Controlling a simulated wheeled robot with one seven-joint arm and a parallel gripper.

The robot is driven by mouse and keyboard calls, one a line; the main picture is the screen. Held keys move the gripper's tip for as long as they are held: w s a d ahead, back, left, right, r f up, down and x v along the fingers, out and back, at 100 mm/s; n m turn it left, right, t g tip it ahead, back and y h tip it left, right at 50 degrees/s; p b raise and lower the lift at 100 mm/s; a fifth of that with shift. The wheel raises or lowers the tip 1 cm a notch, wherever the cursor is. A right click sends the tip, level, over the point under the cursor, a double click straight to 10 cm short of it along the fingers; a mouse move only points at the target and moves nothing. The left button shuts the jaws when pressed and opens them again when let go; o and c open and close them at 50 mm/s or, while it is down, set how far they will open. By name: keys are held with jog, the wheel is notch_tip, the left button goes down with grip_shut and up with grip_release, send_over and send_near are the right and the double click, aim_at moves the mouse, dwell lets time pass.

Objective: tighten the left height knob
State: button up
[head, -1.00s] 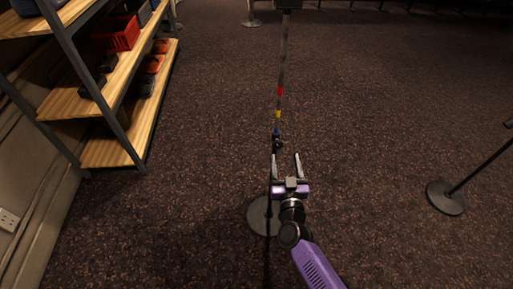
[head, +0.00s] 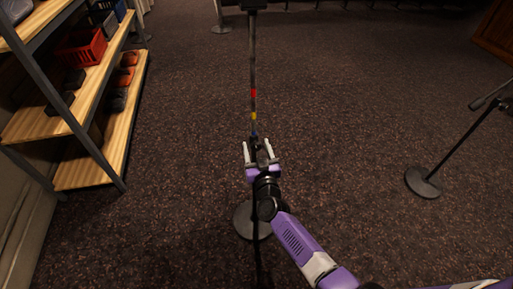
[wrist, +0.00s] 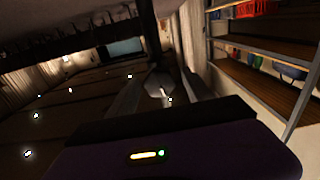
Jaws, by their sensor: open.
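The stand's thin upright pole (head: 253,80) carries red, yellow and blue bands, with its round base (head: 243,222) on the carpet below. The dark height knob (head: 255,143) sits just under the blue band, small and partly hidden by my gripper. My gripper (head: 258,151) is open, its two pale fingers on either side of the pole at knob height. In the wrist view a grey faceted knob (wrist: 157,84) shows between the open fingers of my gripper (wrist: 155,92), with the dark pole behind it. I cannot tell whether either finger touches it.
A wooden shelf (head: 103,125) with a red crate (head: 82,47) stands at the left. Another stand (head: 424,182) with a slanted pole is at the right. The carpet (head: 345,130) between the two stands is clear.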

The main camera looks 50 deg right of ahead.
jog(key=shift+c, duration=0.5)
grip_shut()
jog(key=shift+m, duration=1.5)
jog(key=shift+o, duration=0.5)
grip_release()
jog(key=v, duration=0.8)
jog(key=shift+p, duration=0.45)
jog(key=shift+w, duration=0.1)
